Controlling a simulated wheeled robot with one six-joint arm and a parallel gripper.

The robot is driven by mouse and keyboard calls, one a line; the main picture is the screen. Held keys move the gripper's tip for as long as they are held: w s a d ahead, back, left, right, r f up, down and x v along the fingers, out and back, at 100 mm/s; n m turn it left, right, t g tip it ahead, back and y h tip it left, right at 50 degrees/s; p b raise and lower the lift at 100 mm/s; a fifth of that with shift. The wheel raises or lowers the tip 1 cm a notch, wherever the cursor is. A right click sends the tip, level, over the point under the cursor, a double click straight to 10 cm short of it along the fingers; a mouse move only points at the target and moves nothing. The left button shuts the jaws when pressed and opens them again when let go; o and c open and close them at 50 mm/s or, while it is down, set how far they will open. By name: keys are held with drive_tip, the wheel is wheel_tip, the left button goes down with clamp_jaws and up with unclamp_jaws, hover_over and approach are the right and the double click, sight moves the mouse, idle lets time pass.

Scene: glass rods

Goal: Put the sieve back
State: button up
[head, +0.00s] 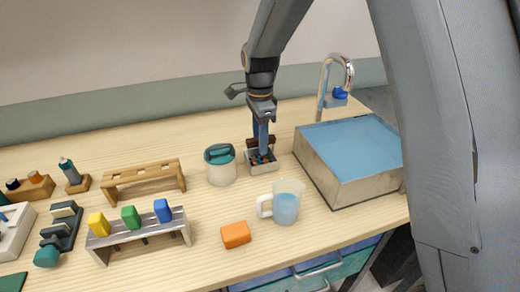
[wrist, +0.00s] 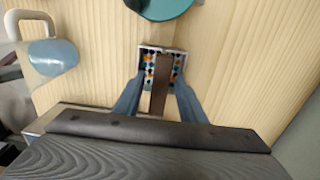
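The sieve appears to be the small metal box with a brown handle (head: 250,143), standing between the lidded canister and the basin. Colourful dots or beads show inside it. In the wrist view the brown handle (wrist: 160,97) runs up the middle, over the speckled box (wrist: 146,58). My gripper (head: 264,152) points down at the sieve, with a blue finger in front of the handle. In the wrist view the fingers of my gripper (wrist: 160,84) stand on either side of the handle, with narrow gaps showing. The box's underside is hidden.
A white canister with a teal lid (head: 221,170) stands close on the left, and a steel basin of blue water (head: 325,172) on the right. A mug (head: 287,206) and an orange block (head: 236,235) are in front. Wooden (head: 145,177) and metal racks (head: 140,237) stand further left.

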wheel_tip(320, 180, up, 9)
drive_tip(key=shift+f+b, duration=0.1)
drive_tip(key=shift+b, duration=0.8)
